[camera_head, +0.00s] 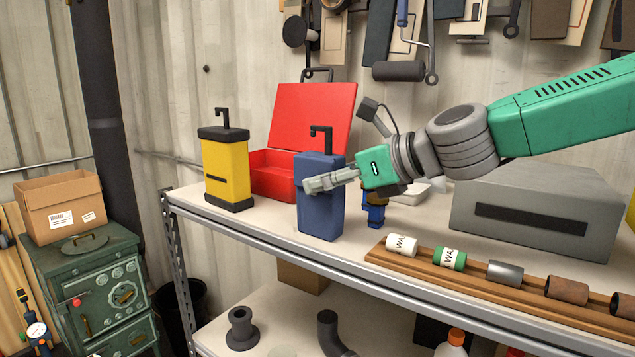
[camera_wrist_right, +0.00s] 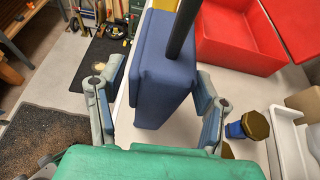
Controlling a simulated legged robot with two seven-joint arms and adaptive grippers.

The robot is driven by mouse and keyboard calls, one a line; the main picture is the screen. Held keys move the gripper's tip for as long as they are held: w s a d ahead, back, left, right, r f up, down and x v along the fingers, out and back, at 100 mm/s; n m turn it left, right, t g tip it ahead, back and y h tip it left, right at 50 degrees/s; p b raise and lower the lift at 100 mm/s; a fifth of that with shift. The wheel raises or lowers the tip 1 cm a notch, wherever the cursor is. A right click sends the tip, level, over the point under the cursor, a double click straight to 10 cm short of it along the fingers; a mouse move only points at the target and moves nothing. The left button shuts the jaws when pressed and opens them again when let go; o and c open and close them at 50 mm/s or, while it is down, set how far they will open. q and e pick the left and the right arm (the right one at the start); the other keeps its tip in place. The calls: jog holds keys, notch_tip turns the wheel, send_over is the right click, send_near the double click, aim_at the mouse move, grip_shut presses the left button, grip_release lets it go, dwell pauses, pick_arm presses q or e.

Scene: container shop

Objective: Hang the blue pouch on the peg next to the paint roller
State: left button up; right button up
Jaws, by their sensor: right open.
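The blue pouch (camera_head: 320,216), a boxy case with a black hook on top, stands upright on the shelf near its front edge. My right gripper (camera_head: 330,181) reaches in from the right at the pouch's upper half. In the wrist view the blue pouch (camera_wrist_right: 160,85) stands between the two spread fingers of my right gripper (camera_wrist_right: 157,88); firm contact cannot be told. The paint roller (camera_head: 399,71), dark with a blue handle, hangs on the back wall, up and right of the pouch. I cannot make out a free peg beside it. My left gripper is out of view.
A yellow hooked case (camera_head: 226,172) stands left of the pouch, and an open red box (camera_head: 312,118) behind it. A grey box (camera_head: 540,215) and a wooden rack (camera_head: 480,285) of small cylinders are to the right. Other tools hang along the wall.

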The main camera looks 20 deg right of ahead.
jog(key=p+v, duration=0.4)
jog(key=v, duration=0.5)
jog(key=shift+s+d+r, duration=0.2)
jog(key=shift+s, duration=0.1)
